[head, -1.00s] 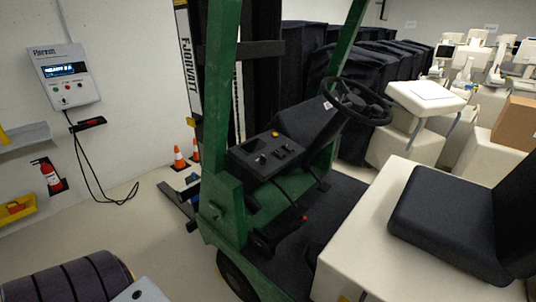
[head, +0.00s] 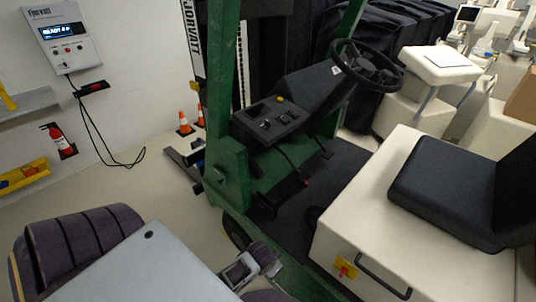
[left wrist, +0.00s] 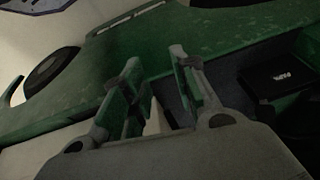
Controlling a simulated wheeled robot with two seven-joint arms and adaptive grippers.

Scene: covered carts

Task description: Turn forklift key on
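The green forklift (head: 232,182) stands in the middle of the head view, with a black steering wheel (head: 366,63) and a dark dash console (head: 268,122). The console carries a yellow button (head: 281,99) and small dark controls; I cannot tell which is the key. My left gripper (left wrist: 155,68) is open and empty in the left wrist view, its fingers apart in front of the forklift's green side (left wrist: 225,45). In the head view, a grey and black part of my arm shows low, beside the forklift. My right gripper is not in view.
A cream seat base (head: 400,215) with a black seat (head: 445,190), a handle and a yellow plate (head: 346,268) with a red part stands right. A charger box (head: 62,38) and fire extinguisher (head: 60,140) are on the left wall. Orange cones (head: 185,123) stand behind the forklift.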

